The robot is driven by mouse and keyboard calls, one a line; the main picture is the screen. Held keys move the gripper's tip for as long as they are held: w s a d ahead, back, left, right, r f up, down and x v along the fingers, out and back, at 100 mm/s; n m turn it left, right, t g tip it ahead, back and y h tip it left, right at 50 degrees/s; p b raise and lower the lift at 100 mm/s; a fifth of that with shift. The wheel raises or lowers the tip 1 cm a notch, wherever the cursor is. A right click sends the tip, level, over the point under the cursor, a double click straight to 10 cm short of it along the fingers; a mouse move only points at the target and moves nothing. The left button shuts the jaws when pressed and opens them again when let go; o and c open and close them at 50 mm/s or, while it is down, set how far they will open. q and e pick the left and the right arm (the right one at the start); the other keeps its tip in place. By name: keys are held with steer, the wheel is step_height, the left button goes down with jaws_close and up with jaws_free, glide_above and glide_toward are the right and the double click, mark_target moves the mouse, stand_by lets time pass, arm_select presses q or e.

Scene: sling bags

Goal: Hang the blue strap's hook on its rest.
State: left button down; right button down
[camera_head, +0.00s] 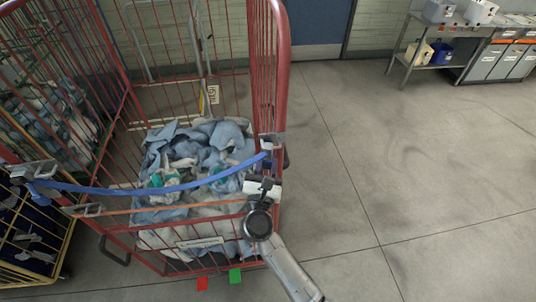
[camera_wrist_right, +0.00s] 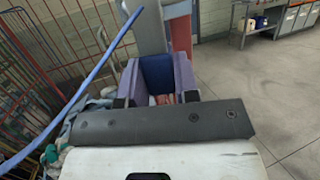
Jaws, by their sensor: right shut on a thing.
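The blue strap (camera_head: 150,189) runs across the open front of a red cage trolley, from a grey bracket (camera_head: 38,170) on the left post to the right post. In the right wrist view the strap (camera_wrist_right: 85,85) slants from lower left to the top. My right gripper (camera_head: 265,168) is at the right post, just below a grey bracket (camera_head: 271,142). It is shut on a dark blue piece (camera_wrist_right: 157,72) at the strap's end, which looks like the hook; its shape is mostly hidden. I cannot tell whether it touches the bracket. My left gripper is not in view.
The red cage (camera_head: 281,75) holds a heap of blue and white laundry (camera_head: 200,150). An orange strap (camera_head: 160,209) crosses lower down. A yellow cage (camera_head: 60,262) stands at the left. The floor (camera_head: 400,170) to the right is clear up to a steel bench (camera_head: 430,62).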

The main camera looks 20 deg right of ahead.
steer(key=shift+r+p, duration=0.8)
steer(key=shift+r, duration=0.35)
steer(key=shift+s, duration=0.1)
steer(key=r+v, duration=0.1)
steer(key=v, duration=0.6)
steer(key=shift+s+a+r+b, duration=0.2)
steer(key=shift+s+a+b, duration=0.1)
steer(key=shift+s, duration=0.1)
